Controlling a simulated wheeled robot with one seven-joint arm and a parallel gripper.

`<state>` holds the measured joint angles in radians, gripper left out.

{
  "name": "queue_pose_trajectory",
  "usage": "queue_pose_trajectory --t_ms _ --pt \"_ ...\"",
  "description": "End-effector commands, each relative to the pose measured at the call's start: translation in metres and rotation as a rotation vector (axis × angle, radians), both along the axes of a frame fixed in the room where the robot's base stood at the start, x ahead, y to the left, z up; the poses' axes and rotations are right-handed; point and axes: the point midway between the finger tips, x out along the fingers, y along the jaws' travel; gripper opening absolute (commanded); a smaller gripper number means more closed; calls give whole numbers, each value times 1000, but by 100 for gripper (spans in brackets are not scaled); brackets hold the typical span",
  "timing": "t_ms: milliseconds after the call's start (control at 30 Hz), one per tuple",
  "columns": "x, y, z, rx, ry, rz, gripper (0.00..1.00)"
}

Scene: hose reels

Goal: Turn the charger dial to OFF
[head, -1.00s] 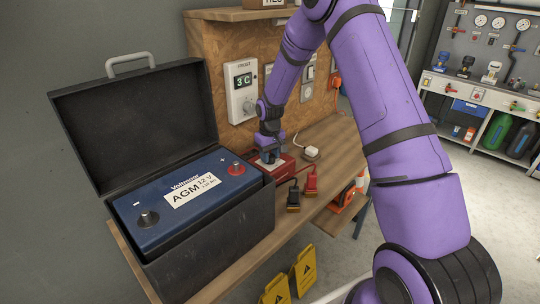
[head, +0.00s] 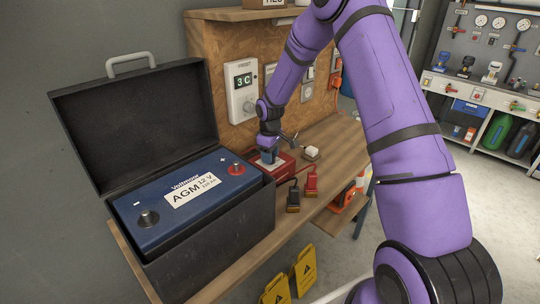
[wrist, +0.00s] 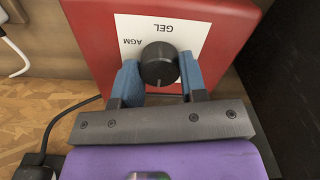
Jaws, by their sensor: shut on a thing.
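The charger (head: 284,169) is a red box on the bench, right of the battery box in the head view. In the wrist view its red case (wrist: 95,35) has a white label with upside-down "GEL" and "AGM". The dial (wrist: 160,62) is a round black knob with a pale mark at its lower edge, towards my gripper. My gripper (wrist: 159,78) is shut on the dial, a blue finger on each side. In the head view my gripper (head: 268,156) points down onto the charger and hides the dial. I cannot see an OFF mark.
An open black box (head: 215,250) holds a blue battery (head: 165,222) at the left. A black clamp (head: 293,196) and a red clamp (head: 311,181) lie at the bench edge. A white plug (head: 311,152) lies behind. A white "3 C" thermostat (head: 241,92) hangs on the back panel.

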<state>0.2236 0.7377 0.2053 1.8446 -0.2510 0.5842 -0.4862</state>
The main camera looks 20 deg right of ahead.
Motion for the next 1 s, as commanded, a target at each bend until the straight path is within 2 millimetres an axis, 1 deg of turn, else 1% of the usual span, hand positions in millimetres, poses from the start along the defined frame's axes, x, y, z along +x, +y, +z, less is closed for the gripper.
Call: queue_pose_trajectory --t_ms 267,300,367,400,667,767,867,1000 --pt "0 0 0 -1 -1 1 15" --pt "0 0 0 -1 -1 1 48" --pt "0 0 0 -1 -1 1 62" --pt "0 0 0 -1 -1 0 65" --pt "0 0 1 0 0 0 65" --pt "0 0 6 0 -1 -1 65" --pt "1 0 19 0 -2 -1 65" --pt "1 0 45 -1 -4 -1 65"
